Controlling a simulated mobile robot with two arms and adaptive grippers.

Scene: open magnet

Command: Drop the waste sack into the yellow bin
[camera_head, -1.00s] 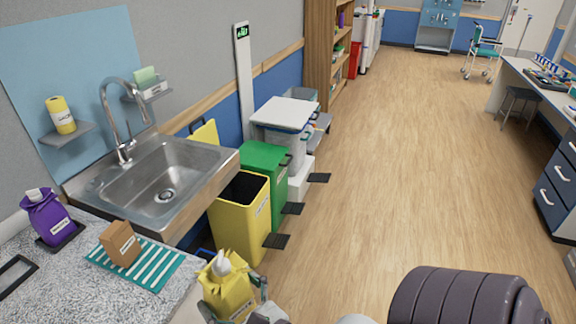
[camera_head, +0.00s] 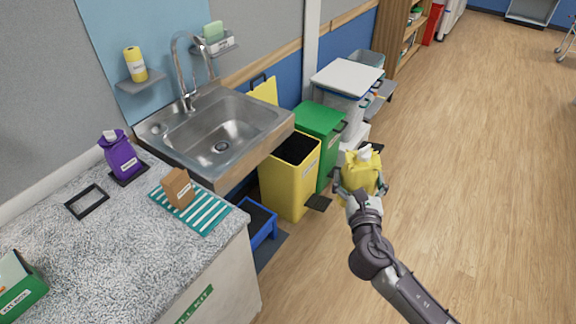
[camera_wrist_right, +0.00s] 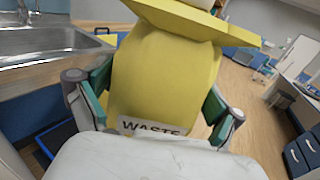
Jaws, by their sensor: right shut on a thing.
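The yellow waste sack (camera_head: 362,172) with a white tied top is in my right gripper (camera_head: 360,190), to the right of the bins in the head view. In the right wrist view the sack (camera_wrist_right: 165,75) fills the middle, with a "WASTE" label low on it, and the fingers of my right gripper (camera_wrist_right: 160,105) press on both sides. The yellow bin (camera_head: 290,182) stands below the sink's right end, with its top open and dark inside. The sack is apart from the bin, to its right. My left gripper is not in view.
A green bin (camera_head: 319,120) with its lid closed stands behind the yellow bin, and a white-lidded bin (camera_head: 346,76) is behind that. The counter (camera_head: 120,245) holds a purple sack (camera_head: 119,155) and a brown box (camera_head: 178,188). The floor at right is clear.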

